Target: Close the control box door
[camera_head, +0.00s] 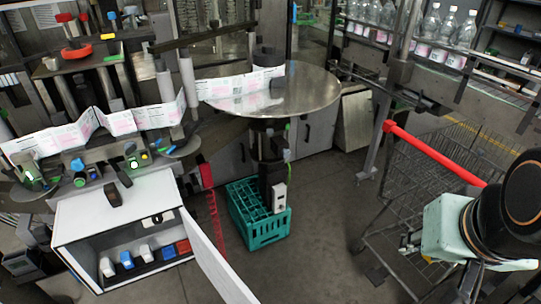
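The control box (118,203) is a white box at the lower left, with its front open. Inside it are several small switches or modules in white, blue and red. Its white door (217,266) is swung wide open from the right edge of the box and runs down past the bottom of the picture. My gripper (409,242) is at the right, at the end of my black and pale green arm, well apart from the door. Its fingers are small and partly hidden, so I cannot tell whether they are open.
A green crate (258,243) stands on the floor right of the box, below a round metal table (310,90). A wire cart (385,215) with a red handle (435,153) is at the right. The floor between door and cart looks clear.

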